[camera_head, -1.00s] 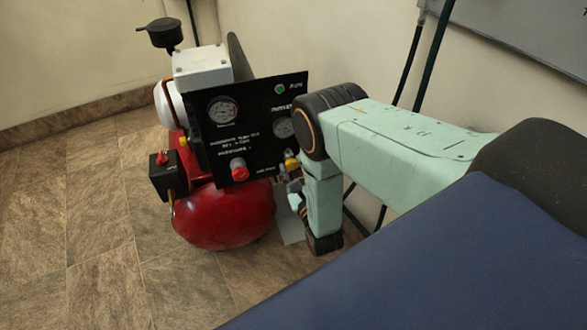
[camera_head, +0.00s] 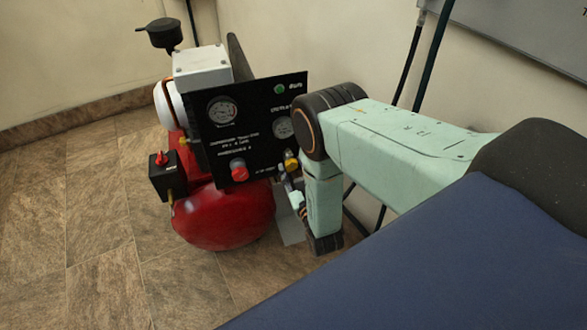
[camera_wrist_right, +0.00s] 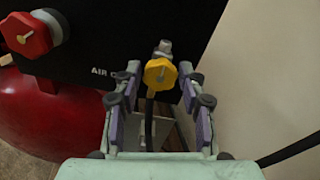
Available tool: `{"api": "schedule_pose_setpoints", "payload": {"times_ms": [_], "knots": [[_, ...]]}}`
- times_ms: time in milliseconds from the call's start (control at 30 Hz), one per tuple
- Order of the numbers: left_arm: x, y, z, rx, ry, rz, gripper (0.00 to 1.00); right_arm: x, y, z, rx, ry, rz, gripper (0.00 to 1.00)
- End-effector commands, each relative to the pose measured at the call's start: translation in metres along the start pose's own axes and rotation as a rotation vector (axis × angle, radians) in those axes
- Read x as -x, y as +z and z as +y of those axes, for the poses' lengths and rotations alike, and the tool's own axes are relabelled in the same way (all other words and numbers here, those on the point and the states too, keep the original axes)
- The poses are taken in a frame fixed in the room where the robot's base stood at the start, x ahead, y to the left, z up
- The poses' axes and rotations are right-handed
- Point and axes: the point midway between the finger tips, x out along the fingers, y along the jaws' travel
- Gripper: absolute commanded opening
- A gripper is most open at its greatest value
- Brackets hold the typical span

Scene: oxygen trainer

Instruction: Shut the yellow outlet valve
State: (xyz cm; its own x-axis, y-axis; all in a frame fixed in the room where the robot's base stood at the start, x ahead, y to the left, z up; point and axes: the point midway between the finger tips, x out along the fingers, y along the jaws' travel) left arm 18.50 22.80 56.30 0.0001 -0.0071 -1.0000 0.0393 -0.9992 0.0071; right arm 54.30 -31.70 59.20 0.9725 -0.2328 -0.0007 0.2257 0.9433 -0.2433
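The yellow outlet valve (camera_head: 291,160) is a small knob at the lower right of the black panel (camera_head: 235,140). In the right wrist view the yellow valve (camera_wrist_right: 160,74) sits between and just beyond the fingertips of my right gripper (camera_wrist_right: 160,85). The gripper is open, with a finger on each side and a visible gap to the knob. In the head view my right gripper (camera_head: 290,183) is just below the valve, partly hidden by my own wrist. My left gripper is not in view.
A red knob (camera_head: 238,169) is left of the valve on the same panel, above the red tank (camera_head: 225,218). Gauges (camera_head: 222,110) are higher up. A black box with a red switch (camera_head: 167,174) is at the left. A wall (camera_wrist_right: 255,70) stands close on the right.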

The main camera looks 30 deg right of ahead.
Motion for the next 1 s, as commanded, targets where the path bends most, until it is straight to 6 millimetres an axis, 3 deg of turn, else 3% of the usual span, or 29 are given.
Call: {"api": "schedule_pose_setpoints", "payload": {"times_ms": [167, 467, 1000], "knots": [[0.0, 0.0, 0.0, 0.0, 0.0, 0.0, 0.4, 0.0, 0.0, 0.0, 0.001, 0.0, 0.0, 0.57], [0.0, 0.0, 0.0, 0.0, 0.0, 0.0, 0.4, 0.002, 0.0, 0.0, 0.001, 0.0, 0.001, 0.57], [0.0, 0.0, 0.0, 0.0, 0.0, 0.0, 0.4, 0.071, -0.001, 0.0, 0.002, 0.0, 0.002, 0.57]]}}
